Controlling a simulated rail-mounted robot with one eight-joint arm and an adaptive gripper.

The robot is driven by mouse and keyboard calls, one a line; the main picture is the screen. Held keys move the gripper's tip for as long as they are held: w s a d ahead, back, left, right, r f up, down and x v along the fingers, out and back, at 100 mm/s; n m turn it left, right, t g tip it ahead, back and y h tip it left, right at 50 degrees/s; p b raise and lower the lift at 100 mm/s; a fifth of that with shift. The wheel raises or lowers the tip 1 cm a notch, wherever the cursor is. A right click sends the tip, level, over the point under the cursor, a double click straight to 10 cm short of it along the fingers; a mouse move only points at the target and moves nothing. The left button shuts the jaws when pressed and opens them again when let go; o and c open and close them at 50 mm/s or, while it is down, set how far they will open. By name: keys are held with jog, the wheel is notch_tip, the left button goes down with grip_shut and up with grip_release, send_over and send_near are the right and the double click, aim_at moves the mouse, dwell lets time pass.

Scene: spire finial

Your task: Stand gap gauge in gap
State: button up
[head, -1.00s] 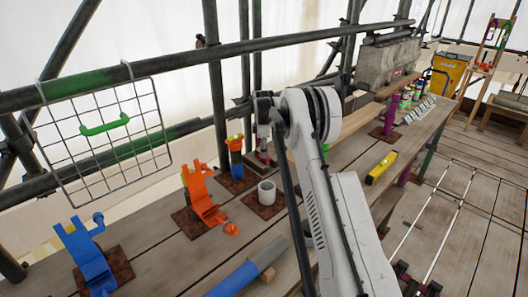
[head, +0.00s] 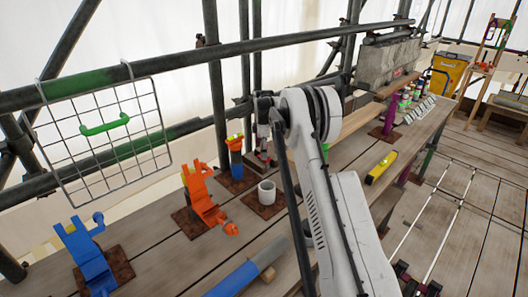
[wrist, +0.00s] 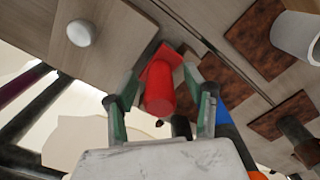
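In the wrist view a red piece with a rounded handle (wrist: 160,92) and a wider flat end lies between the two green-and-grey fingers of my gripper (wrist: 163,72). The fingers are on either side of it, and I cannot tell whether they press on it. In the head view my gripper is low behind my arm, near the wooden bench (head: 150,262), and mostly hidden. I cannot tell for certain which piece is the gap gauge, and I cannot make out the gap.
A white cup (head: 267,192), an orange stand (head: 203,197) and a blue-and-orange holder (head: 236,158) stand on rusty plates near my gripper. A blue stand (head: 84,255) is at the left. A yellow level (head: 380,168) lies right of my arm. Scaffold pipes (head: 215,60) run behind.

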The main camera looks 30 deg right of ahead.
notch_tip(320, 180, up, 12)
jog(key=shift+r, duration=0.1)
jog(key=shift+s+a+r, duration=0.1)
jog(key=shift+a+r, duration=0.15)
jog(key=s+a+r+m+t+b, duration=0.1)
jog(key=s+a+r+m+t, duration=0.15)
jog(key=s+a+r, duration=0.65)
jog(key=s+a+r+m+t, duration=0.1)
jog(key=s+a+r+m, duration=0.2)
jog(key=s+a+r, duration=0.7)
jog(key=s+a+f+m+t, duration=0.1)
jog(key=s+f, duration=0.3)
jog(key=s, duration=0.6)
jog(key=s+a+f+m+t, duration=0.1)
jog(key=s+a+f+m, duration=0.2)
jog(key=s, duration=0.7)
jog(key=s+a+f+m+t, duration=0.1)
jog(key=s+f, duration=0.3)
jog(key=s, duration=0.6)
jog(key=shift+s+a+f+m+t+b, duration=0.35)
jog(key=shift+a+m+b, duration=0.1)
jog(key=shift+a+m, duration=0.35)
